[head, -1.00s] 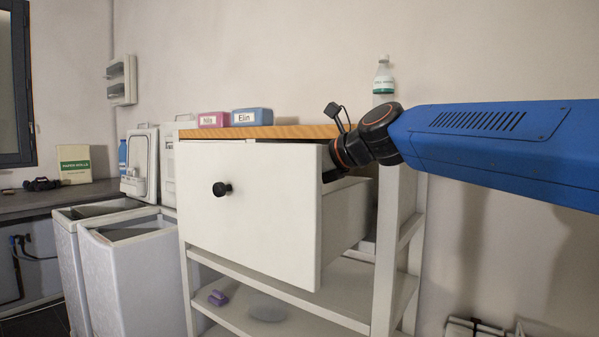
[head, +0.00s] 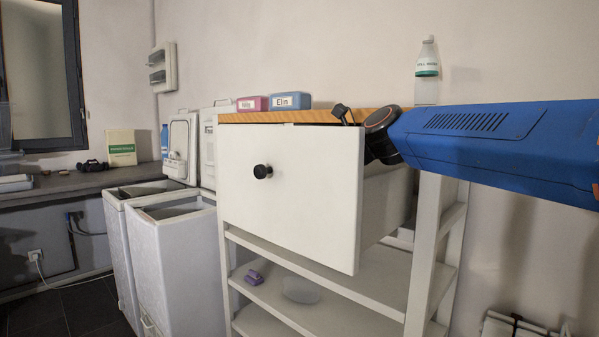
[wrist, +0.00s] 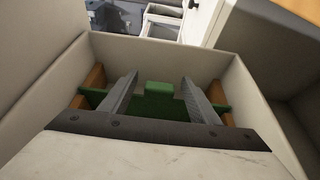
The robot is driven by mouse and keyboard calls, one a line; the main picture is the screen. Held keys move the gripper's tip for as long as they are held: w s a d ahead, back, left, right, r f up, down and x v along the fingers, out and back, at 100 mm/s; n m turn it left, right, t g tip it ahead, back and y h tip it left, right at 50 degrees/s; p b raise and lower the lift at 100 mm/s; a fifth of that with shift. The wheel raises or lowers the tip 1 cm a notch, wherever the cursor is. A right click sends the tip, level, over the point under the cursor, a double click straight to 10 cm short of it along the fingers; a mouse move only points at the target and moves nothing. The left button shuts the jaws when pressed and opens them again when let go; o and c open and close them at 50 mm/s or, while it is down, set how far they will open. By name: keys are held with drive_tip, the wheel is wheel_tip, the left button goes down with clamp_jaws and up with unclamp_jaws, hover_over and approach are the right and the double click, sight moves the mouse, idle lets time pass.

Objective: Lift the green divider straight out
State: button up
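The green divider (wrist: 155,108) stands inside the open drawer (wrist: 212,62) in the wrist view, with a raised tab (wrist: 159,89) at its middle. Its ends show near wooden pieces at both sides. My gripper (wrist: 157,84) is open over the drawer, with one finger on each side of the tab and visible gaps between. I cannot tell how deep the fingertips reach relative to the divider. In the head view the white drawer front (head: 305,195) with a black knob hides the divider and my fingers.
A pink box (head: 252,104) and a blue box labelled Elin (head: 291,101) sit on the wooden top. A bottle (head: 427,72) stands behind. Two white toploaders (head: 176,255) stand open at left. A purple object (head: 254,277) lies on the shelf below.

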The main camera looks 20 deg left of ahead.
drive_tip(key=c, duration=1)
drive_tip(key=o, duration=0.4)
drive_tip(key=shift+c, duration=1.2)
drive_tip(key=shift+r, duration=3.45)
